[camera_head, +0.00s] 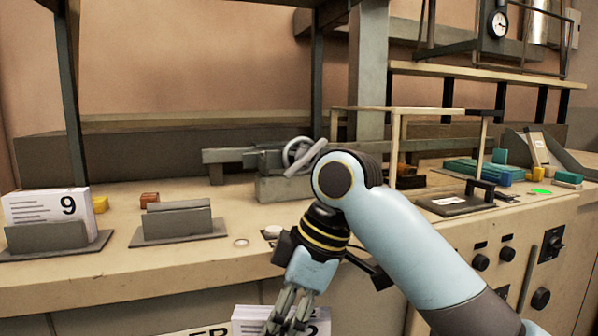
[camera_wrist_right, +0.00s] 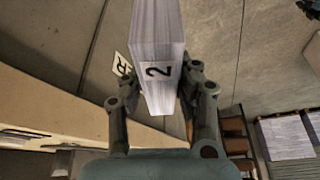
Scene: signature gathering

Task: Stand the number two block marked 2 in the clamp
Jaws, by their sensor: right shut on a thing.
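The number two block is a thick white paper stack with a "2" label. In the right wrist view the block (camera_wrist_right: 160,45) sits between the fingers of my right gripper (camera_wrist_right: 163,86), which is shut on it. In the head view my right gripper (camera_head: 292,310) points down at the bottom edge, in front of the bench, with part of the block (camera_head: 254,316) behind the fingers. The grey clamp with a handwheel (camera_head: 290,168) stands mid-bench, partly hidden by my right arm. My left gripper is out of view.
A "9" block (camera_head: 48,212) stands in a grey holder (camera_head: 58,238) at the left. Another grey holder (camera_head: 178,222) stands beside it, with no block visible in it. A small orange block (camera_head: 149,200) lies behind. A frame (camera_head: 410,110) and teal blocks (camera_head: 480,170) are at right.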

